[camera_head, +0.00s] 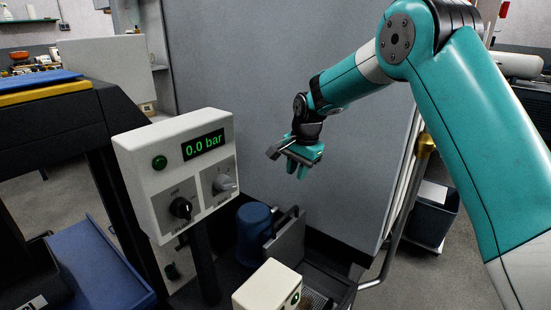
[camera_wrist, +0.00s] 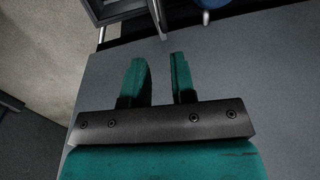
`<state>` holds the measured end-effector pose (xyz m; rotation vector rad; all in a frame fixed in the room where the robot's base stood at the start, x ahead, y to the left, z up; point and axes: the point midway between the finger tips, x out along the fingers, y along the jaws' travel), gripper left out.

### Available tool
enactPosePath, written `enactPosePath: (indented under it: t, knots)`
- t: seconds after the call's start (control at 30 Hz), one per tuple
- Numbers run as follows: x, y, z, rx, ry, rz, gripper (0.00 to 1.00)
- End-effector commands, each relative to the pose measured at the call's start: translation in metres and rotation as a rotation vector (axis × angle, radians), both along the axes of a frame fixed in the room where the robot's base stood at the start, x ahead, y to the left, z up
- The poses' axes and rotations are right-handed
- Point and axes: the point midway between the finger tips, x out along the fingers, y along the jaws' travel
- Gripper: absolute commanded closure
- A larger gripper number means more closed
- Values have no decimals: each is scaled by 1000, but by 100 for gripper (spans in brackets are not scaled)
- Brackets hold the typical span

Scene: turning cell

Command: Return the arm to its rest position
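My gripper (camera_head: 297,169) hangs at the end of my teal arm, in front of a large grey panel in the head view. In the wrist view the two teal fingers of my gripper (camera_wrist: 160,82) stand apart with a gap between them and nothing in the gap, so it is open and empty. The gripper is right of the control box (camera_head: 180,165) and above the blue cylinder (camera_head: 253,232), apart from both. My arm reaches in from the right side, bent at the elbow near the top.
The control box shows "0.0 bar" and carries knobs. A smaller white box (camera_head: 267,287) stands low in front. The grey panel (camera_head: 270,70) rises behind my gripper. A blue tray (camera_head: 100,275) is at lower left. A dark bin (camera_head: 430,215) stands on the floor at right.

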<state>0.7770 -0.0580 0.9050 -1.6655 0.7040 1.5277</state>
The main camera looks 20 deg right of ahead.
Motion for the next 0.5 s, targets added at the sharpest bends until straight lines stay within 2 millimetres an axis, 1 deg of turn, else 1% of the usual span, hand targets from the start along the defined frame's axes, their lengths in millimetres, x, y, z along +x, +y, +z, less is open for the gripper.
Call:
enactPosePath:
  t: [0.07, 0.13, 0.17, 0.27, 0.3, 0.37, 0.4, 0.47, 0.5]
  knots:
    - [0, 0, 1, 0, 0, 2, 76]
    - [-5, 4, 8, 2, -3, 25, 76]
    - [-9, 7, 14, 2, -5, 48, 76]
    - [-35, 23, 48, 10, -20, 186, 76]
    - [-52, 32, 66, 14, -28, 269, 76]
    - [-84, 47, 94, 21, -44, 414, 76]
    - [-108, 57, 112, 27, -56, 520, 76]
    - [-147, 70, 136, 37, -78, 681, 76]
    - [-173, 77, 149, 45, -95, 787, 76]
